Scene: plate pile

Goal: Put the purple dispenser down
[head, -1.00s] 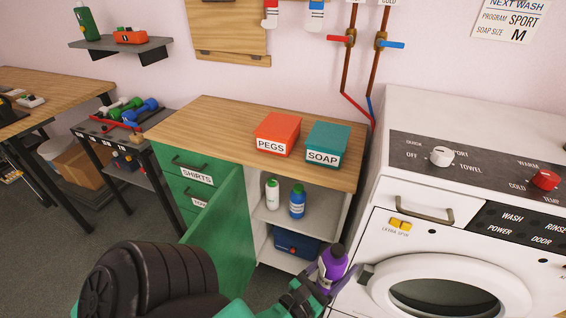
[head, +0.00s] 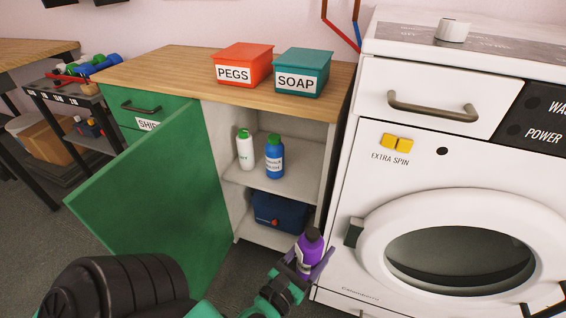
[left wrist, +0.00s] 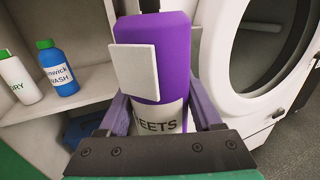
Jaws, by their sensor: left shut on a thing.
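The purple dispenser (head: 309,252) is a purple bottle with a dark cap and a pale label. My left gripper (head: 304,268) is shut on it and holds it upright in front of the open cabinet, near the washer's lower left corner. In the left wrist view the dispenser (left wrist: 162,60) stands between the two fingers, with part of a label reading "EETS" and a blank white tag on it. My right gripper is not clearly in view; only a dark piece shows at the bottom right edge of the head view.
The cabinet's shelf (head: 290,184) holds a white bottle (head: 245,150) and a blue bottle (head: 274,157), with free room to their right. A dark blue box (head: 279,212) sits below. The green door (head: 150,205) stands open at left. The washer (head: 350,160) is at right.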

